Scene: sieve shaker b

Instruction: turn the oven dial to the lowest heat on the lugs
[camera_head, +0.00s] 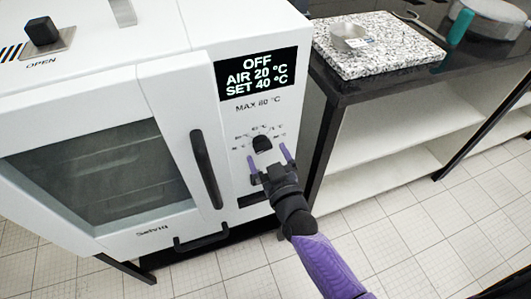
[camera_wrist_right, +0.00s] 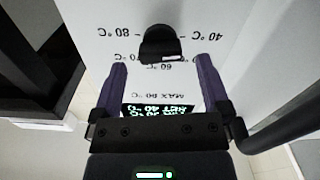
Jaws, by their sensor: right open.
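The white oven (camera_head: 170,60) stands at the left with its door closed. Its display (camera_head: 258,72) reads OFF, AIR 20 °C, SET 40 °C, with MAX 80 °C printed below. The black dial (camera_head: 262,144) sits on the front panel within an arc of temperature marks. In the wrist view the dial (camera_wrist_right: 160,45) lies just beyond the fingertips, with marks of 80, 60 and 40 °C around it. My right gripper (camera_head: 267,155) is open and empty, its purple fingers (camera_wrist_right: 162,64) spread to either side of the dial's line, apart from it. My left gripper is out of view.
The black vertical door handle (camera_head: 206,168) is close to the left of my right gripper. A black knob (camera_head: 42,32) marked OPEN is on the oven top. Floor tiles below are clear.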

